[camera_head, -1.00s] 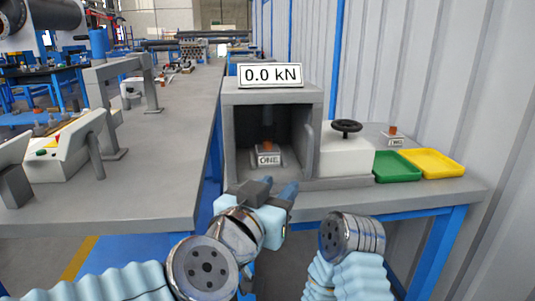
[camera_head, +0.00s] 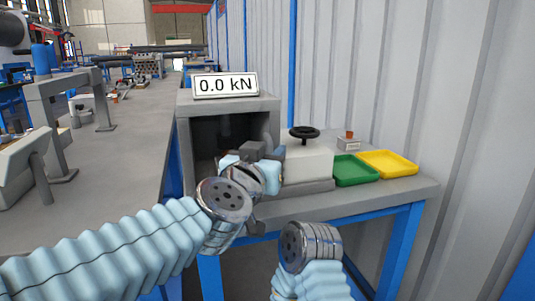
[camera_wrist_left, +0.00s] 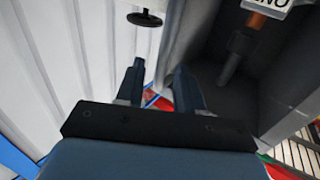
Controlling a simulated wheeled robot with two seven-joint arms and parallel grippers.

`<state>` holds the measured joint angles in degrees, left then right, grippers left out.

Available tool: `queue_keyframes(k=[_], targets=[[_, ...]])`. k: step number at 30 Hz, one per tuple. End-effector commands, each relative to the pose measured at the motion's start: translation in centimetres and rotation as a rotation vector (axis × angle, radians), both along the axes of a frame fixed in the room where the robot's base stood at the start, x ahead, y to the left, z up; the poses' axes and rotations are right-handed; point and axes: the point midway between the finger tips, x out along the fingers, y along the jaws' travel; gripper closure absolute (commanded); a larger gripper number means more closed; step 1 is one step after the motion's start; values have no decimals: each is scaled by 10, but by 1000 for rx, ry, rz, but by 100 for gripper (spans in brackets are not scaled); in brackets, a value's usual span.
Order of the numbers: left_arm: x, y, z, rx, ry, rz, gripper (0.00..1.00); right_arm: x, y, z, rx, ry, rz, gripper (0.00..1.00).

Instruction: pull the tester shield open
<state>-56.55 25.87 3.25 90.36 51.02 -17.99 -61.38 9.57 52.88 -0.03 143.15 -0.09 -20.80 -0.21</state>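The grey tester (camera_head: 228,104) stands on the bench with its front cavity facing me and a display on top reading 0.0 kN. The shield cannot be told apart from the grey frame around the opening. My left gripper (camera_head: 264,153) is at the right side of the opening and hides part of it. In the left wrist view the same gripper (camera_wrist_left: 158,70) has its two dark fingers apart, with no object clearly held between them. The tester's inside, with a dark plunger (camera_wrist_left: 238,52), shows at the right there. Only my right arm's wrist shows; its gripper is out of sight.
A white block with a black handwheel (camera_head: 304,132) stands right of the tester. A green tray (camera_head: 355,172), a yellow tray (camera_head: 390,164) and a small labelled block (camera_head: 349,144) lie farther right. A corrugated wall runs behind. A long grey bench (camera_head: 110,165) is on the left.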

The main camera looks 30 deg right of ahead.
Motion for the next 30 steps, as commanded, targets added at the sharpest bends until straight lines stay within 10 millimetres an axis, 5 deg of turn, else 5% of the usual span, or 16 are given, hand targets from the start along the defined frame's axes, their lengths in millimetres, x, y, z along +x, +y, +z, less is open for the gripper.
queue_keyframes(k=[8, 15, 30], targets=[[1, -1, 0, 0, 0, 0, 64, 0, 0, 0, 0, 0, 0, 0], [1, -1, 0, 0, 0, 0, 100, 0, 0, 0, 0, 0, 0, 0], [-1, 2, -3, 0, 0, -18, 100, 0, -1, -7, -2, -1, -3, 0]])
